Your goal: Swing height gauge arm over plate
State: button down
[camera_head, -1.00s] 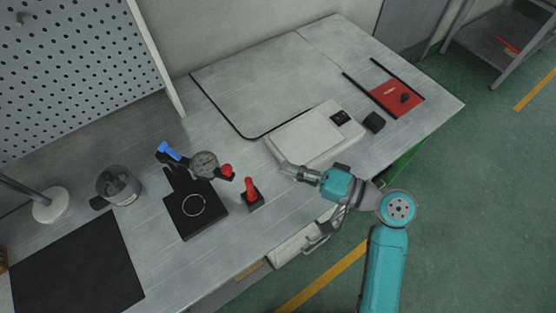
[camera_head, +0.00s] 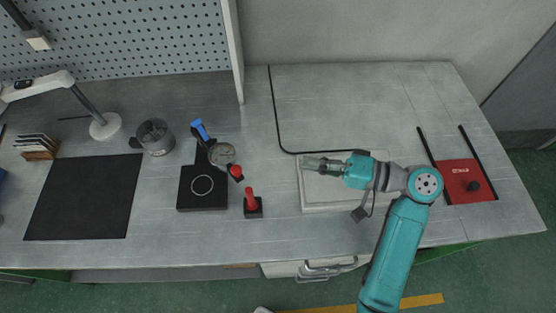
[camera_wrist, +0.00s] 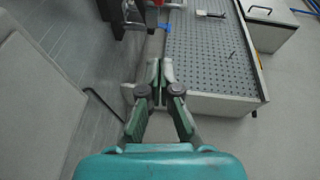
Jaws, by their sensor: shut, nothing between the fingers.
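The height gauge stands on the left half of the bench. Its black plate (camera_head: 203,190) carries a white ring mark. The round dial (camera_head: 222,154), a blue handle (camera_head: 200,130) and a red knob (camera_head: 236,171) sit at the plate's back right, with the dial and knob beyond the plate's right edge. My gripper (camera_head: 312,163) is to the right of the gauge, over the pale flat device, and touches no part of the gauge. In the wrist view my gripper's fingers (camera_wrist: 160,75) are together and empty. A dark part at the top of that view may be the gauge.
A red-handled tool on a black block (camera_head: 252,205) stands between gauge and gripper. The pale flat device (camera_head: 315,197) lies under my arm. A metal cup (camera_head: 154,136), lamp base (camera_head: 105,126) and black mat (camera_head: 80,200) are left. A red plate (camera_head: 466,181) is right. The pegboard (camera_head: 130,38) stands behind.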

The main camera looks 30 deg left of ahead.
aim_at(240, 172)
jog(key=s+x, duration=0.2)
jog(key=x, duration=1)
jog(key=shift+s, duration=0.45)
jog(key=shift+f, duration=0.15)
jog(key=shift+s+a, duration=0.15)
jog(key=shift+s, duration=0.55)
jog(key=shift+s+a, duration=0.2)
jog(key=shift+s, duration=0.5)
jog(key=shift+w, duration=0.15)
